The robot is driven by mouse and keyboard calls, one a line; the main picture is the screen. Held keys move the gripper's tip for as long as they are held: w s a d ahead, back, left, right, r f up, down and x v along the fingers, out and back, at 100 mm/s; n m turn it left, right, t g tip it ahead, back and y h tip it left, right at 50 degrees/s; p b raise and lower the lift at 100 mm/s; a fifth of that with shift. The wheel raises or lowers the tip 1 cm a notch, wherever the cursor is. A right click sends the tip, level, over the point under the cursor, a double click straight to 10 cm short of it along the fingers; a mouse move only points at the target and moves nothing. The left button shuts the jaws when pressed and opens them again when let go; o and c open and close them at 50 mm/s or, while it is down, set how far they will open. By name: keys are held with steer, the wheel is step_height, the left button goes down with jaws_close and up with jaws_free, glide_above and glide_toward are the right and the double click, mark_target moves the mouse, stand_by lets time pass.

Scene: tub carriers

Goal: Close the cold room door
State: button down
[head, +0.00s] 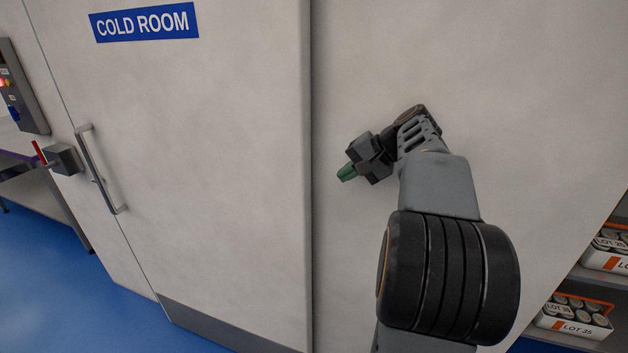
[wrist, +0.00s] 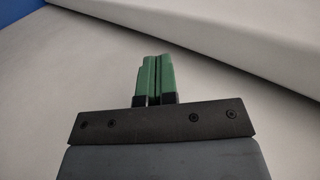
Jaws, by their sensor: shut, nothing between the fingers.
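The cold room door (head: 215,150) is a large pale panel with a blue COLD ROOM sign (head: 146,22), a grey bar handle (head: 100,170) on its left side and a dark kick plate (head: 225,325). Its left edge shows only a thin dark line against the pale strip beside it, and it looks flush there. Its right edge stands out slightly from the wall (head: 540,110). My gripper (head: 345,173) is in front of the wall just right of that edge, away from the handle. Its green fingers are together and empty, also in the wrist view (wrist: 154,80).
A grey block with a red lever (head: 62,159) sits left of the handle. A control box (head: 22,85) is on the far left, above a bench (head: 45,195). Shelves with a carton of cans (head: 570,318) stand at the lower right. Blue floor (head: 50,290) is clear at lower left.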

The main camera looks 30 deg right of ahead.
mark_target(304, 187)
steer(key=w+a+f, duration=0.1)
steer(key=w+a+f+p, duration=0.1)
steer(key=w+a, duration=0.1)
steer(key=w+a+f, duration=0.1)
steer(key=w, duration=0.1)
steer(key=shift+a+f, duration=0.3)
steer(key=shift+w+a+p, duration=0.3)
steer(key=shift+w+a, duration=0.1)
steer(key=shift+w, duration=0.05)
